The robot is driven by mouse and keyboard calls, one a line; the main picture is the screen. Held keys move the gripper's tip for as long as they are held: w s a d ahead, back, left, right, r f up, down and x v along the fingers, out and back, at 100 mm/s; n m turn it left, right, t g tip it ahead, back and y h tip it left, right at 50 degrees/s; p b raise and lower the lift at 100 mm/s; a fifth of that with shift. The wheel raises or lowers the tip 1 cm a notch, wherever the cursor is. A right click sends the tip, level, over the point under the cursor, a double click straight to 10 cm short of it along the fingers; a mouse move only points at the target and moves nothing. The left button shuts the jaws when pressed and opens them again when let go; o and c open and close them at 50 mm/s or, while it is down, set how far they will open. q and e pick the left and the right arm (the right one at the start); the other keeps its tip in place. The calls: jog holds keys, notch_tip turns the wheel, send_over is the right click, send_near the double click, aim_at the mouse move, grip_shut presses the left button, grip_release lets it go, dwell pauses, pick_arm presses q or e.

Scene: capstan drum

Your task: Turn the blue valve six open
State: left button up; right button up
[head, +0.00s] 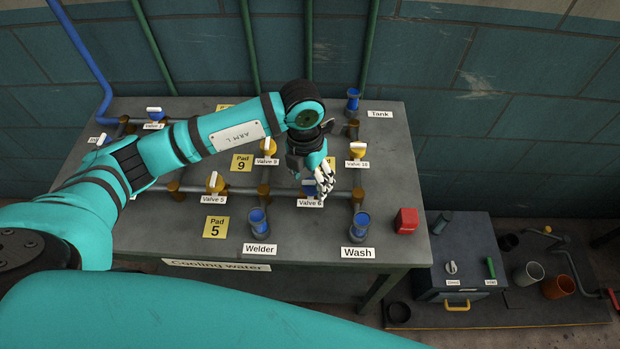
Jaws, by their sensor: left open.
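Valve 6 is the blue valve (309,188) on the pipe run in the front half of the grey table, just above its "Valve 6" label (310,203). My left gripper (325,188) is over it, pointing down, with its fingers open. The fingers and wrist hide most of the valve, including its handle, so its handle position cannot be told. I cannot tell whether the fingers touch the handle. My right gripper is not in view.
Yellow valve 5 (214,184), valve 9 (267,149) and valve 10 (358,152) stand nearby on the pipes. Blue Welder (258,222) and Wash (361,224) fittings stand in front. A red block (405,221) sits at the table's right edge.

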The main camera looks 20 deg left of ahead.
aim_at(306, 181)
pick_arm(q)
notch_tip(306, 181, up, 11)
jog(key=shift+w+a+r, duration=0.15)
jog(key=shift+a+r, duration=0.05)
jog(key=shift+a, duration=0.25)
jog(key=shift+f, duration=0.1)
